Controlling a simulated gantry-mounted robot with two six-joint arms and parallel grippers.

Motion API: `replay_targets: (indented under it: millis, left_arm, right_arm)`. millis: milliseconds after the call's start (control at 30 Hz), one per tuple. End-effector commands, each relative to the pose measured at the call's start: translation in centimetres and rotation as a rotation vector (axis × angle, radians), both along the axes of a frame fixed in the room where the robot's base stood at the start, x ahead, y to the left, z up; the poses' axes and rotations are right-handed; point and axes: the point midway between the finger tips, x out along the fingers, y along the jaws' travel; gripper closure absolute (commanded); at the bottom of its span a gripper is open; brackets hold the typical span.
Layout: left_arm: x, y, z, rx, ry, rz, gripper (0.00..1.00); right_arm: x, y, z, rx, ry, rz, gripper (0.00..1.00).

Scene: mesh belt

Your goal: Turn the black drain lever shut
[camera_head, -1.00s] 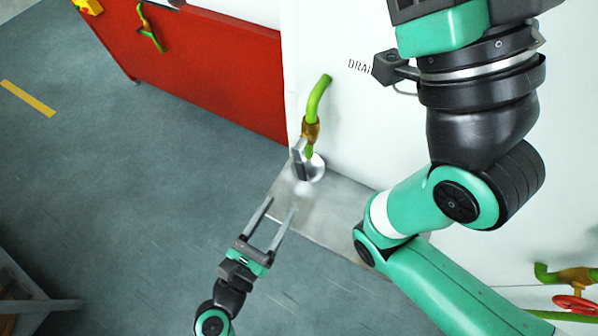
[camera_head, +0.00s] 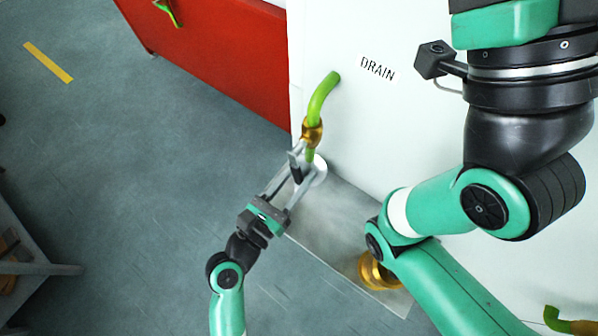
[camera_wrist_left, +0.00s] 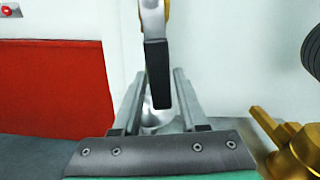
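The black drain lever (camera_head: 296,170) hangs from a brass valve (camera_head: 312,131) on a green pipe (camera_head: 322,97) that comes out of a white wall. In the left wrist view the black lever (camera_wrist_left: 157,78) points down between the fingers, with a gap to each finger. My left gripper (camera_head: 291,178) is open, with its fingers on either side of the lever. I cannot tell the exact depth of the fingertips along the lever. My right gripper is not in view.
A DRAIN label (camera_head: 377,67) is on the white wall. A round pale outlet (camera_head: 318,172) is behind the lever. A metal plate (camera_head: 335,225) carries a brass fitting (camera_head: 376,272). A red panel (camera_head: 225,55) stands at left. The grey floor left is largely clear.

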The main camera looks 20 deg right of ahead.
Motion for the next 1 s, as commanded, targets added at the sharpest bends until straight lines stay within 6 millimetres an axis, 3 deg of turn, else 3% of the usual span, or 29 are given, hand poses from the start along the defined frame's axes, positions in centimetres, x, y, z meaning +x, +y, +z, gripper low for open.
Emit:
replay_targets:
  millis: [33, 200, 1000]
  left_arm:
    - [0.0, 0.0, 0.0, 0.0, 0.0, 0.0, 0.69]
    - [-0.01, 0.01, 0.0, 0.0, 0.0, 0.0, 0.99]
    - [-0.01, 0.01, -0.01, 0.0, 0.0, 0.0, 1.0]
  right_arm:
    - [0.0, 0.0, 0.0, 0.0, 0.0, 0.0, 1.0]
    - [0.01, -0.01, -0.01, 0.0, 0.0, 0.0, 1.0]
    - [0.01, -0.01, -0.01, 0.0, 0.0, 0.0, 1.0]
